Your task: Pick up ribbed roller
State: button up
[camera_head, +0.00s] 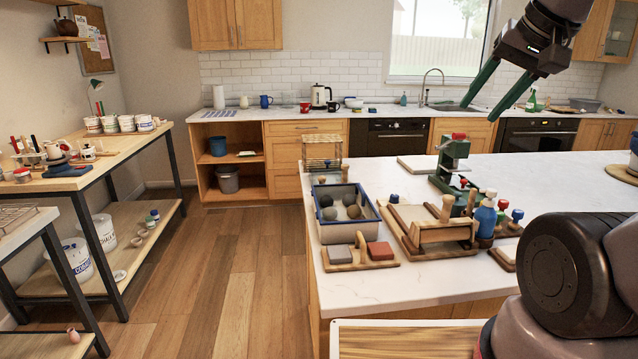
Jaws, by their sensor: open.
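My gripper (479,112) hangs at the upper right, above the far part of the white island counter (370,287). Its two long green fingers are apart, with nothing between them. I cannot make out the ribbed roller for certain. A wooden tray (398,232) on the counter holds several wooden tools, including a light wooden piece (445,232) lying across its front. Any ribs on these tools are too small to tell. My gripper is well above these things and touches none of them.
A blue-rimmed tray (328,232) holds several balls. A board (345,263) with grey and red blocks lies in front. A green press (450,160), a blue bottle (485,218) and several small stamps crowd the right. The counter's front left corner is bare.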

aim_at(345, 167)
jog(key=j+z, duration=0.15)
jog(key=j, duration=0.4)
jog(key=k+j+z, duration=0.1)
jog(key=j, duration=0.45)
jog(key=j+z, duration=0.15)
jog(key=j, duration=0.4)
jog(key=i+j+z, duration=0.1)
jog(key=j, duration=0.25)
jog(key=i+j+z, duration=0.1)
jog(key=j, duration=0.3)
jog(key=i+j+z, duration=0.15)
jog(key=j, duration=0.25)
jog(key=i+j, duration=0.45)
jog(key=j, duration=0.15)
jog(key=i+l+z, duration=0.05)
